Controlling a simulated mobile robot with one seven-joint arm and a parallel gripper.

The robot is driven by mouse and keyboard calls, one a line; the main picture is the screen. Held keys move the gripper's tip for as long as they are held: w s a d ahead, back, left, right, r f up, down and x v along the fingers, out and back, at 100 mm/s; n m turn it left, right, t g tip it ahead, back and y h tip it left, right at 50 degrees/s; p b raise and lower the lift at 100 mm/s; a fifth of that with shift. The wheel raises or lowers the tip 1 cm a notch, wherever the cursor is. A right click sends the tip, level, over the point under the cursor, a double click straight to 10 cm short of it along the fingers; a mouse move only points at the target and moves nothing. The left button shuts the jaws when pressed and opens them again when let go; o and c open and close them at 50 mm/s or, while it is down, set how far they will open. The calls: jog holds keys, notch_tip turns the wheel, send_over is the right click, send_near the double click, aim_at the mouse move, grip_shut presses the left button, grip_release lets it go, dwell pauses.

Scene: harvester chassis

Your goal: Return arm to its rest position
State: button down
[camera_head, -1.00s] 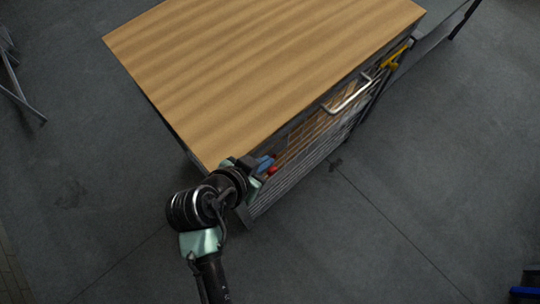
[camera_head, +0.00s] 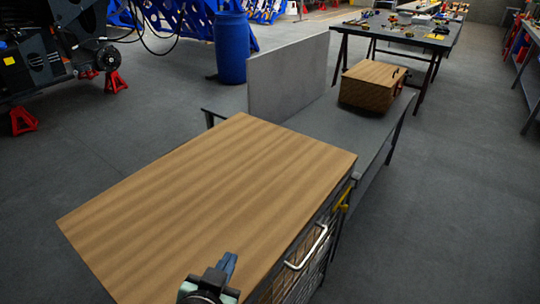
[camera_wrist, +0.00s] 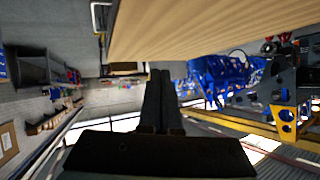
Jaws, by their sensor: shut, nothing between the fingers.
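My gripper (camera_head: 230,260) shows at the bottom of the head view, over or just in front of the near corner of the wood-topped cabinet (camera_head: 215,200). I cannot tell its exact height above the top. Its fingers are together with nothing between them. In the wrist view the gripper (camera_wrist: 160,78) points away from the camera, its dark fingers side by side. The wooden top (camera_wrist: 190,25) fills the upper part of that view, apart from the fingers. Most of my arm is out of the head view.
The cabinet's front has a metal handle (camera_head: 308,247) and a yellow item (camera_head: 343,198). Behind it is a grey table with an upright panel (camera_head: 288,78) and a small wooden box (camera_head: 371,86). A blue barrel (camera_head: 230,48) stands further back. Floor on the right is clear.

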jog(key=w+d+r+n+t, duration=0.1)
jog(key=r+t, duration=0.2)
jog(key=r, duration=0.6)
jog(key=w+d+r+t+y, duration=0.1)
jog(key=w+r+t, duration=0.1)
jog(key=r, duration=0.7)
jog(key=w+d+r+n+t, duration=0.1)
jog(key=r+t, duration=0.2)
jog(key=r, duration=0.6)
jog(key=s+d+r+t, duration=0.1)
jog(key=s+r+t, duration=0.1)
jog(key=r, duration=0.5)
jog(key=s+d+r+n+t, duration=0.1)
jog(key=s+d+r+t, duration=0.1)
jog(key=s+r, duration=0.3)
jog(key=s+d+r+t, duration=0.1)
jog(key=s+r+t, duration=0.2)
jog(key=r, duration=0.6)
jog(key=shift+s+d+r+n, duration=0.2)
jog(key=shift+s+d+n, duration=0.2)
jog(key=shift+s, duration=0.15)
jog(key=shift+a, duration=0.1)
